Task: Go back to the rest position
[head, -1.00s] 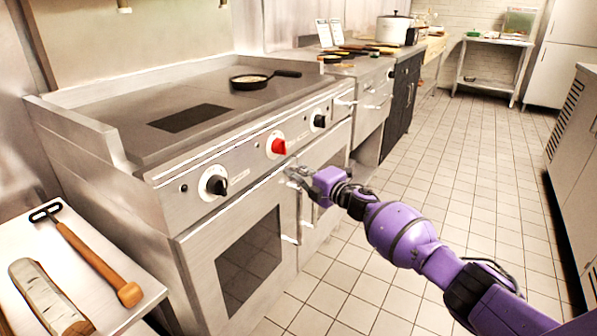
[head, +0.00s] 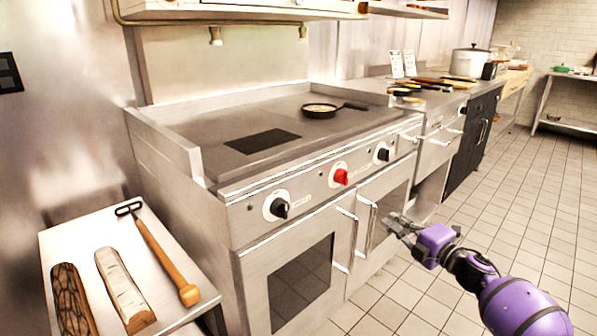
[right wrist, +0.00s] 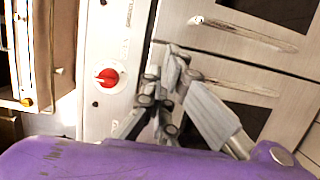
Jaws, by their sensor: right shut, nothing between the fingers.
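My right gripper (head: 392,222) is in front of the stove's right oven door, its purple arm coming in from the lower right. Its fingers are shut and hold nothing. In the right wrist view the gripper (right wrist: 165,85) shows over the steel oven front, near the red knob (right wrist: 107,78). I cannot tell the exact gap between the fingertips and the doors. My left gripper is not in view.
The stove (head: 215,165) carries a small frying pan (head: 322,109). Its front has black knobs and a red knob (head: 340,176). A side table (head: 90,230) at lower left holds logs and a wooden-handled tool (head: 160,255). Tiled floor (head: 520,200) is clear on the right.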

